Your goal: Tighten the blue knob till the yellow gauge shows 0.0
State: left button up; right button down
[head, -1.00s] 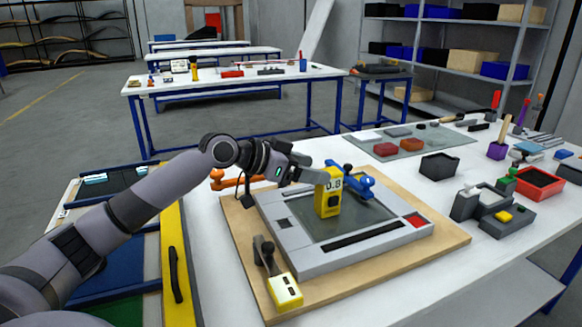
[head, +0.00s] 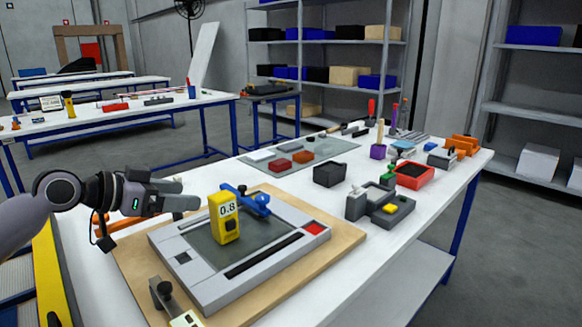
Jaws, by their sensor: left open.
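The yellow gauge (head: 225,222) stands upright on the dark panel of a grey frame (head: 179,276), and its display reads 0.8. The blue knob (head: 262,199) is on a blue clamp bar (head: 235,189) just behind and right of the gauge. My left gripper (head: 186,195) is open and empty, to the left of the gauge and apart from it, over the frame's back left side. Its fingers point right toward the gauge and the blue clamp. My right gripper is not in view.
The frame lies on a wooden board (head: 335,252) on a white table. An orange clamp (head: 112,226) is partly hidden behind my left gripper. A black bin (head: 329,174) and a grey fixture (head: 380,205) stand to the right.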

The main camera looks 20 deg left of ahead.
aim_at(262, 200)
jog(key=k+l, duration=0.85)
